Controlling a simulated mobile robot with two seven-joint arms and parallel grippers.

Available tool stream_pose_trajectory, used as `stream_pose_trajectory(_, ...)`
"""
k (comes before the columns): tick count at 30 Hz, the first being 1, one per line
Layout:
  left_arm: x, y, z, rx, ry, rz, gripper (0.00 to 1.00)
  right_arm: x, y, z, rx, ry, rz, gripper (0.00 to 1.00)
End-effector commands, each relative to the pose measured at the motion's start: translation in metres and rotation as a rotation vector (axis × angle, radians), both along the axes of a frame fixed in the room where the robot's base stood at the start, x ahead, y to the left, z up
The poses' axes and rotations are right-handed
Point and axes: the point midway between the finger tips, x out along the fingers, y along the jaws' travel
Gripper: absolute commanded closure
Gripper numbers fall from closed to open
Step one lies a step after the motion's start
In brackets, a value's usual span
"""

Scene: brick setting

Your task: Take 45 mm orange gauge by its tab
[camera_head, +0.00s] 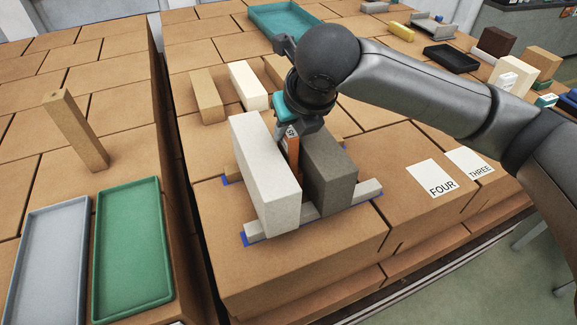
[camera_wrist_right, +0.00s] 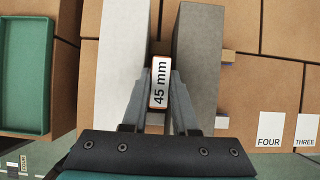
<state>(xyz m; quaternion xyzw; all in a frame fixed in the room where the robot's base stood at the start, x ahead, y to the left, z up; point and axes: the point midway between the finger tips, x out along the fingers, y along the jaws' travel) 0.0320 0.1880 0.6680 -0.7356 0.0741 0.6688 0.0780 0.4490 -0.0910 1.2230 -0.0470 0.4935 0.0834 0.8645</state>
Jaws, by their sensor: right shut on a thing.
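The orange gauge (camera_head: 293,146) stands in the gap between a white block (camera_head: 266,178) and a dark grey block (camera_head: 331,175). Its white label reading "45 mm" (camera_wrist_right: 159,83) shows in the right wrist view. My right gripper (camera_wrist_right: 158,92) is shut on the gauge's top part, one finger on each side, above the gap. In the head view the right gripper (camera_head: 290,128) reaches down from above and partly hides the gauge. The gauge's lower part is hidden between the blocks. My left gripper is not in view.
Both blocks stand on light strips (camera_head: 314,211) with blue marks (camera_head: 251,239). Cards FOUR (camera_head: 432,178) and THREE (camera_head: 469,163) lie to the right. Green (camera_head: 133,248) and grey (camera_head: 47,267) trays lie at the left, across a gap. Loose blocks (camera_head: 248,86) stand behind.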

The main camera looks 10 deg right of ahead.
Motion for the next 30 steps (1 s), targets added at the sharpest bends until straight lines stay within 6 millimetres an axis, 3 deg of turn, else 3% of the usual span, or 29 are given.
stream_pose_trajectory(1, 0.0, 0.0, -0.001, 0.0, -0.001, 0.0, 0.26, -0.003, -0.002, -0.01, -0.012, 0.024, -0.004, 1.0)
stream_pose_trajectory(14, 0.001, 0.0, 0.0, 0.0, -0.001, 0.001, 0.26, -0.003, -0.002, -0.003, -0.01, 0.021, -0.004, 1.0)
stream_pose_trajectory(20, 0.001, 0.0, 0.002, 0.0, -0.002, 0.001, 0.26, -0.002, -0.001, 0.023, -0.007, 0.013, -0.002, 1.0)
stream_pose_trajectory(30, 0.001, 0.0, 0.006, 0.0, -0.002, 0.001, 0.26, -0.001, 0.0, 0.093, -0.004, 0.004, -0.001, 1.0)
